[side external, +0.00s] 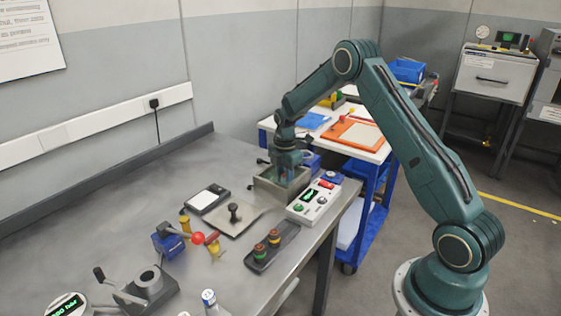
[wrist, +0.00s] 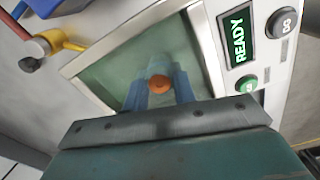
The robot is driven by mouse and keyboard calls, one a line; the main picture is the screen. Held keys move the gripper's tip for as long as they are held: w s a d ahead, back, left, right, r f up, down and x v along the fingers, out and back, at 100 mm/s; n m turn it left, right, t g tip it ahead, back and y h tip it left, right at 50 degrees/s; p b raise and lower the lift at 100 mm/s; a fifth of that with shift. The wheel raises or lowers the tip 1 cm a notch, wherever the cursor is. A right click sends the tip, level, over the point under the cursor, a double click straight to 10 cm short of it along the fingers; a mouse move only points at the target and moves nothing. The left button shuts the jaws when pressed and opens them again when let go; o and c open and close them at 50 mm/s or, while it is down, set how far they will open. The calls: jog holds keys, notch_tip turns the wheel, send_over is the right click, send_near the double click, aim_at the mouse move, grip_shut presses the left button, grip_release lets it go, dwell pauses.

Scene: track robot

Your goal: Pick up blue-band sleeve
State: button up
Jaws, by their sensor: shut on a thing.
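My gripper (wrist: 159,88) has blue fingers closed on both sides of a small round orange-brown part (wrist: 159,84), seen end-on. It looks like a sleeve, but no blue band is visible on it. In the side external view my gripper (side external: 290,160) points down into an open-topped grey box (side external: 268,194), and the held part is hidden there. In the wrist view the fingers are within the box's pale rim (wrist: 205,45), over its greenish inside. Whether the part touches the box floor cannot be told.
A control unit (side external: 314,203) with a READY display (wrist: 239,38) stands right beside the box. A dark rack (side external: 283,243) with two coloured-band parts, a plate with a black knob (side external: 234,212) and a blue vise (side external: 168,240) are nearby.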

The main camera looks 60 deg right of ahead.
jog(key=shift+r, duration=0.2)
notch_tip(320, 180, up, 20)
jog(key=shift+f, duration=0.15)
dwell(0.4)
jog(key=shift+d, duration=0.1)
dwell(0.5)
